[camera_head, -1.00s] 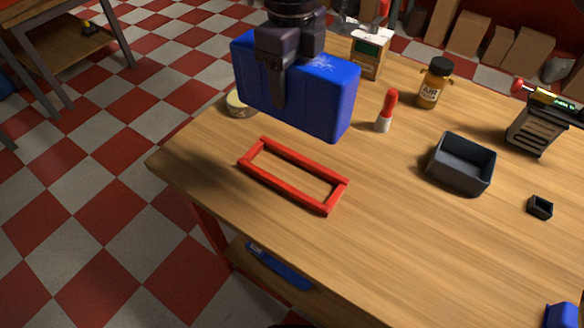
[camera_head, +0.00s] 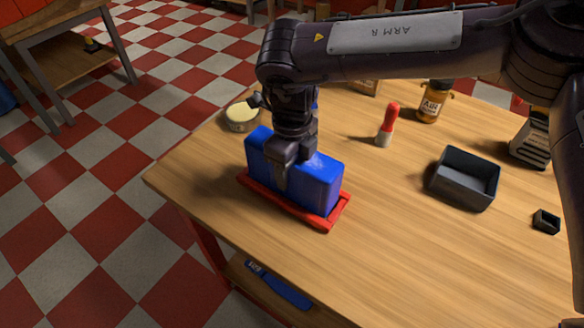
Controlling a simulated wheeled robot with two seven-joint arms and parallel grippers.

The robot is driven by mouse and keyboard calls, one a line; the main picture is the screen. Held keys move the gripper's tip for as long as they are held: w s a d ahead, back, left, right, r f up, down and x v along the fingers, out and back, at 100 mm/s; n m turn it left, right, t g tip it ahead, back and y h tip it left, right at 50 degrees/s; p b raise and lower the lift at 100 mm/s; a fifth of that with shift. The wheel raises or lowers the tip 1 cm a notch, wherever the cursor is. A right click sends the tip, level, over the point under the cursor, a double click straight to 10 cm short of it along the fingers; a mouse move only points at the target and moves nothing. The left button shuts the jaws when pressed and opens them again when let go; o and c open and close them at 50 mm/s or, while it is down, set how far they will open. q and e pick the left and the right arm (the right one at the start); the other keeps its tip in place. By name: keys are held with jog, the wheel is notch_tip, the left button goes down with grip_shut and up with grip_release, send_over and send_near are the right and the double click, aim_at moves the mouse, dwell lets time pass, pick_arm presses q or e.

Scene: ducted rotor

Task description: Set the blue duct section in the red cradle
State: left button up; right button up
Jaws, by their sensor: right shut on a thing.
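The blue duct section (camera_head: 318,182) is a box-shaped block. It stands upright inside the red cradle (camera_head: 329,221), a rectangular frame on the wooden table. The cradle's front and right edges show around its base; the back edge is hidden behind the block. I cannot tell whether the block rests fully on the bottom. My right gripper (camera_head: 282,178) comes down from above and is shut on the block, one finger showing on its front face. The other finger is hidden behind. My left gripper is not in view.
A dark open tray (camera_head: 465,180), a small black box (camera_head: 546,222), a red-capped white tube (camera_head: 388,125), an amber bottle (camera_head: 434,102) and a round tin (camera_head: 241,117) stand on the table (camera_head: 400,245). The table's left edge is near the cradle. The front middle is clear.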

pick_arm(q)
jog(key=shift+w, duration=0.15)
pick_arm(e)
jog(key=shift+f, duration=0.4)
jog(key=shift+f, duration=0.15)
jog(key=o, duration=1.1)
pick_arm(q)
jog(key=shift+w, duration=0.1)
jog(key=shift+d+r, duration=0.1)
pick_arm(e)
notch_tip(320, 180, up, 11)
jog(key=shift+r, duration=0.7)
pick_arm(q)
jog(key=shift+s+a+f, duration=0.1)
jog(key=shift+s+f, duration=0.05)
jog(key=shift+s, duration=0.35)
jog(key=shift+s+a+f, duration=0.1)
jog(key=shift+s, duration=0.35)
